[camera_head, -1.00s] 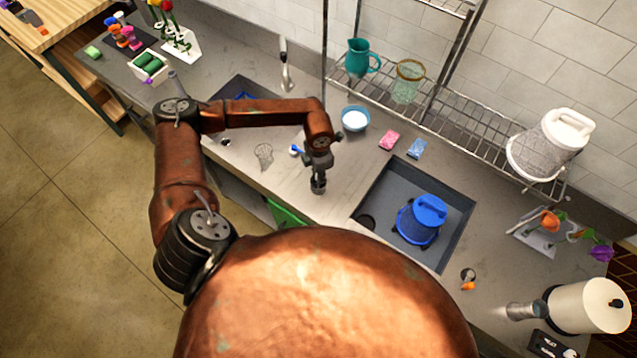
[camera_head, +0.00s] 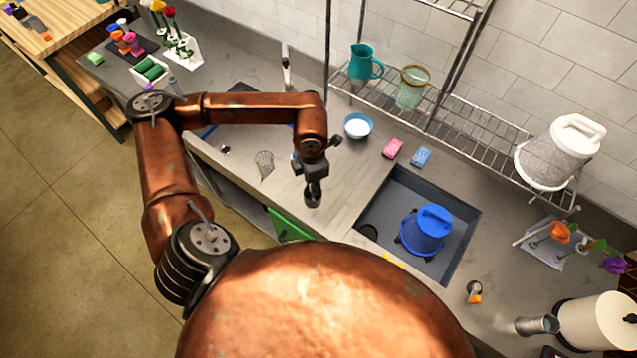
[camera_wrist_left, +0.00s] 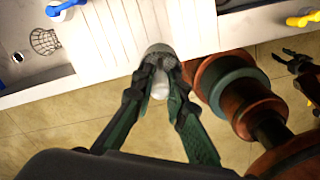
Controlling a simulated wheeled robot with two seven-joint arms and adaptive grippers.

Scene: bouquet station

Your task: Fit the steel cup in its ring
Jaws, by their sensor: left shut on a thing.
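My left gripper (camera_head: 312,198) is over the front part of the counter, left of the sink. In the left wrist view its fingers (camera_wrist_left: 160,70) are shut on a rounded grey metallic thing, which looks like the steel cup (camera_wrist_left: 158,50); the fingers cover part of it. A conical wire holder with a round rim, perhaps the ring (camera_head: 264,163), is on the counter left of the gripper; it also shows in the left wrist view (camera_wrist_left: 45,41). My right gripper (camera_wrist_left: 297,65) seems to show at the right edge of the left wrist view, its jaws unclear.
A sink (camera_head: 463,225) holding a blue lidded bucket (camera_head: 427,230) lies to the right. A blue bowl (camera_head: 358,126), a pink sponge (camera_head: 393,148) and a blue sponge (camera_head: 421,157) are behind. A wire shelf (camera_head: 480,133) runs along the wall.

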